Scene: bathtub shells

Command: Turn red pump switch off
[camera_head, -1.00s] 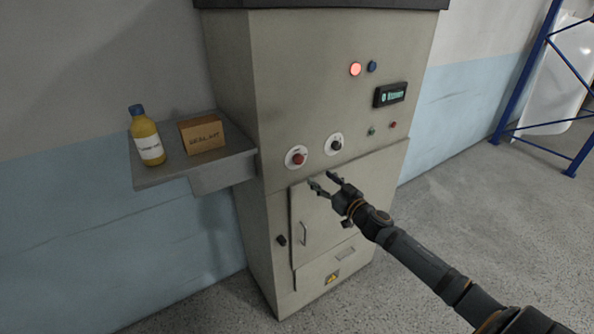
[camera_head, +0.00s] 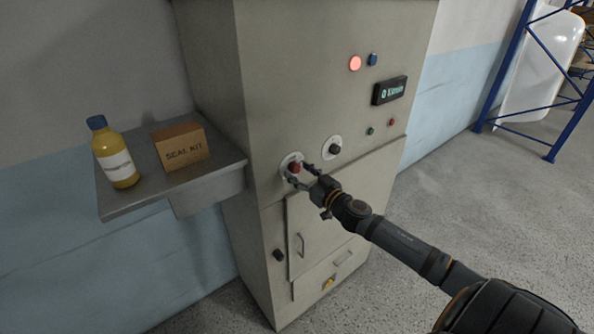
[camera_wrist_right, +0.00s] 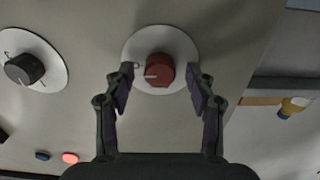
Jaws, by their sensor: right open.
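The red pump switch (camera_head: 294,167) is a red knob on a round white plate on the cabinet front. In the right wrist view the red knob (camera_wrist_right: 159,70) lies between the fingertips, with its pale pointer mark toward the left. My right gripper (camera_head: 302,176) is open around the knob; the wrist view shows its fingers (camera_wrist_right: 158,88) on either side with gaps to the knob. A black knob (camera_head: 334,149) on a similar plate is up and right of the red one; it shows in the wrist view (camera_wrist_right: 24,69) at left. My left gripper is not in view.
The grey cabinet (camera_head: 300,90) carries a lit red lamp (camera_head: 355,63), a blue button (camera_head: 373,59) and a small display (camera_head: 390,90). A shelf (camera_head: 150,204) at left holds a yellow bottle (camera_head: 115,155) and a seal kit box (camera_head: 181,147). A blue rack (camera_head: 512,60) stands far right.

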